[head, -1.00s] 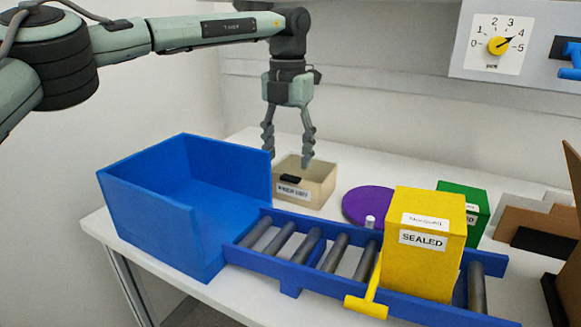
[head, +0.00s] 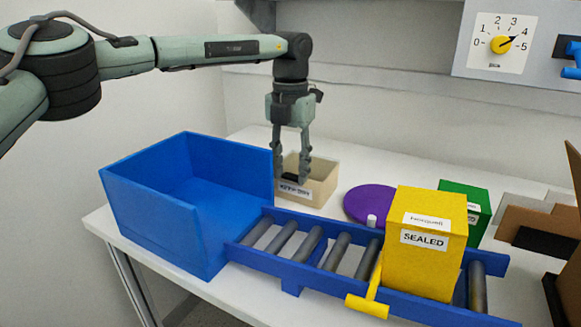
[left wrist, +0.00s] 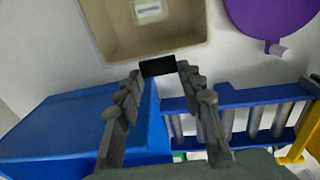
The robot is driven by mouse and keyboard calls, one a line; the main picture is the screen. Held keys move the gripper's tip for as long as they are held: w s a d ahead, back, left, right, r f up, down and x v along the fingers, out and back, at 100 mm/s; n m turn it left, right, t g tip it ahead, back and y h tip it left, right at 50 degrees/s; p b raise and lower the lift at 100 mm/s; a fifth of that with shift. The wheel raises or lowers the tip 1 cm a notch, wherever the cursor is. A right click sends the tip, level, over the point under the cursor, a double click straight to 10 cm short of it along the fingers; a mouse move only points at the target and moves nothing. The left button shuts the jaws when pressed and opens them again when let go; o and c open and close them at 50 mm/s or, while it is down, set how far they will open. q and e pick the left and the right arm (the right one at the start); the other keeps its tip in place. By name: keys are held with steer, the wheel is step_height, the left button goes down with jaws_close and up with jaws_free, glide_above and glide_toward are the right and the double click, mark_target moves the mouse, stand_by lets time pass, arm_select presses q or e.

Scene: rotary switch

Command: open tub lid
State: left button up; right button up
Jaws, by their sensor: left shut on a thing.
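A beige tub (head: 323,186) with a white label on its front stands on the table behind the conveyor. Its recessed inside shows in the left wrist view (left wrist: 190,40), with a white label in it. I cannot tell whether that surface is a lid or the tub's floor. A small black tab (left wrist: 158,66) sits at the tub's near edge. My left gripper (head: 292,179) points down there, shut on the black tab, which shows between its fingertips in the left wrist view (left wrist: 158,72). The fingers partly hide the tab and label in the head view. My right gripper is not in view.
A blue bin (head: 150,215) stands left of the tub. A blue roller conveyor (head: 300,275) carries a yellow SEALED box (head: 425,270). A purple disc (head: 368,200) and green box (head: 478,205) lie right. A dial (head: 502,44) is on the back panel.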

mark_target(296, 173)
arm_select(q)
jaws_close()
steer(key=shift+w+r, duration=0.15)
steer(key=shift+r, duration=0.15)
steer(key=shift+w+d+r, duration=0.15)
steer(key=shift+w+r, duration=0.05)
steer(key=shift+r, duration=0.65)
steer(key=r, duration=0.1)
steer(key=w+r, duration=0.1)
steer(key=r, duration=0.1)
steer(key=shift+w+d, duration=0.25)
steer(key=shift+d, duration=0.1)
steer(key=shift+w+d+r, duration=0.15)
steer(key=shift+w+r, duration=0.3)
steer(key=shift+r, duration=0.05)
steer(key=shift+w+d+r, duration=0.15)
steer(key=shift+w+r, duration=0.25)
steer(key=shift+r, duration=0.1)
